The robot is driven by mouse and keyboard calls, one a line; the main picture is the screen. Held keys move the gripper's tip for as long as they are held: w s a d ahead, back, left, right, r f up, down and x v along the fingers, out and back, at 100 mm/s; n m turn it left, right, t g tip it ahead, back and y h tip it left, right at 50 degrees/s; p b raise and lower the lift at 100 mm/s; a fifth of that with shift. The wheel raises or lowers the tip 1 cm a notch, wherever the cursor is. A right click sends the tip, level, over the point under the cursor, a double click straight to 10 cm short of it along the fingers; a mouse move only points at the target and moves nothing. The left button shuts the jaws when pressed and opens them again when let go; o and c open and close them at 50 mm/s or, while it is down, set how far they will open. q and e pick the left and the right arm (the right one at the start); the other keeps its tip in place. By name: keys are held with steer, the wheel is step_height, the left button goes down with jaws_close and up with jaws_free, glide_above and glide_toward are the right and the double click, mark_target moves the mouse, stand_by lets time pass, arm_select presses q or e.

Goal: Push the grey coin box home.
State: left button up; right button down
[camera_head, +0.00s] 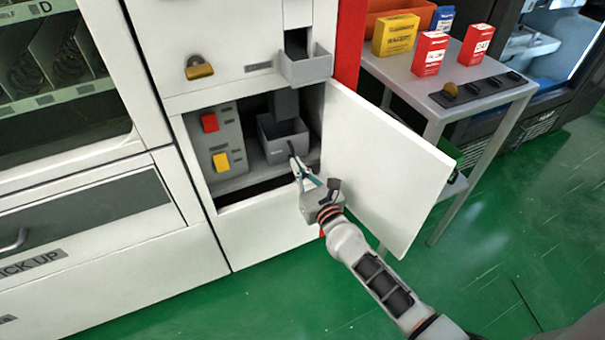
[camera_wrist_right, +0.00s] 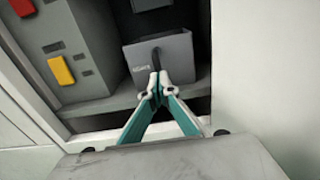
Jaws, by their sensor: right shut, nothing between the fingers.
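The grey coin box (camera_head: 285,147) is an open-topped box inside the open lower compartment of the white vending machine. It stands on the compartment's grey shelf, to the right of the grey panel with the red and yellow buttons. My right gripper (camera_head: 295,165) is shut and empty, its tip at the front of the box. In the right wrist view the box (camera_wrist_right: 178,58) shows a small label on its front face, and the closed fingers (camera_wrist_right: 157,78) overlap that face. I cannot tell whether they touch it. My left gripper is not in view.
The white compartment door (camera_head: 385,165) stands open to the right of my right arm. A grey tray (camera_head: 307,68) juts out above the opening. The button panel (camera_head: 217,145) is at the left. A side table (camera_head: 400,75) with small boxes stands beyond the door.

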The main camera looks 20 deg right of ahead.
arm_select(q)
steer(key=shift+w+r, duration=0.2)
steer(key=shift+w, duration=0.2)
arm_select(e)
steer(key=s, duration=1)
steer(key=shift+s+d, duration=0.2)
steer(key=shift+s, duration=0.05)
